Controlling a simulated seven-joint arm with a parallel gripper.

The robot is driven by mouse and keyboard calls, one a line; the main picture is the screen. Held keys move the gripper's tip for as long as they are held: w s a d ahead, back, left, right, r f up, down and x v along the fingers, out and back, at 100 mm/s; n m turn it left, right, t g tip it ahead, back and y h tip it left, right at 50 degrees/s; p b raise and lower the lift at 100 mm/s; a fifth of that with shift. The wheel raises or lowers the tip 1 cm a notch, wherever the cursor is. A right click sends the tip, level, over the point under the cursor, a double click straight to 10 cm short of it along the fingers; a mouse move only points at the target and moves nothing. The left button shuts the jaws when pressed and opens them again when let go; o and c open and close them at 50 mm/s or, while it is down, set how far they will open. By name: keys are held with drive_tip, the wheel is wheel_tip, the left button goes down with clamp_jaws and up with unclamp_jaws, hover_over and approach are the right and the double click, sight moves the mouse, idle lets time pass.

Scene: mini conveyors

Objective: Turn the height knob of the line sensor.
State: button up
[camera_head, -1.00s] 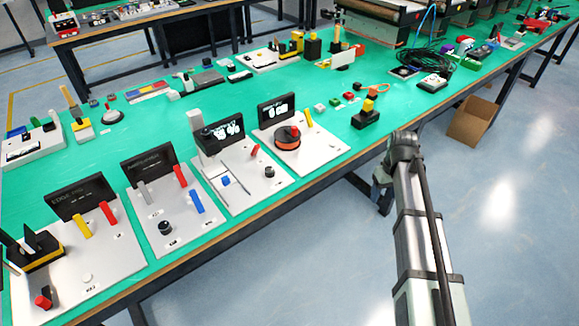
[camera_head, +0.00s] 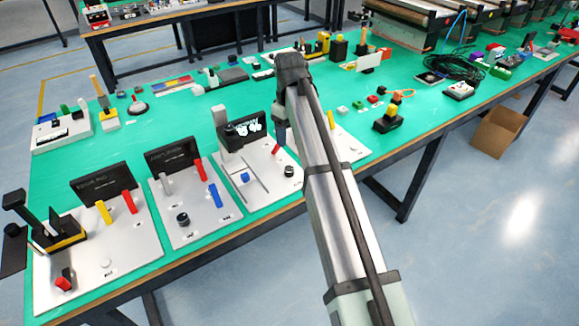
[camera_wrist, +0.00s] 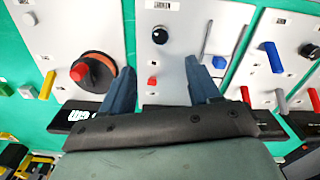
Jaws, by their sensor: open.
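The panel that looks like the line sensor (camera_head: 262,197) carries a white post (camera_head: 219,116), a lit screen (camera_head: 250,128), a black knob (camera_head: 289,171), a red part (camera_head: 275,149) and slots. The wrist view shows the same panel below my gripper, with the black knob (camera_wrist: 160,34) and the red part (camera_wrist: 152,80). My gripper (camera_wrist: 158,72) is open and empty, and its fingers lie either side of the red part in the picture. The black knob is beyond the fingertips and apart from them. In the head view my arm hides most of the gripper.
A panel with blue and red levers (camera_head: 187,204) stands on the other side. A black stand with a yellow top (camera_head: 388,122) is to the right.

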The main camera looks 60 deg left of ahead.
sight(289, 168)
wheel_tip(289, 168, down, 14)
drive_tip(key=shift+r, duration=0.15)
idle(0.4)
drive_tip(key=shift+c, duration=0.3)
drive_tip(key=c, duration=1)
drive_tip(key=shift+m, duration=0.4)
drive_tip(key=m, duration=0.4)
drive_tip(key=shift+m, duration=0.4)
drive_tip(key=m, duration=0.6)
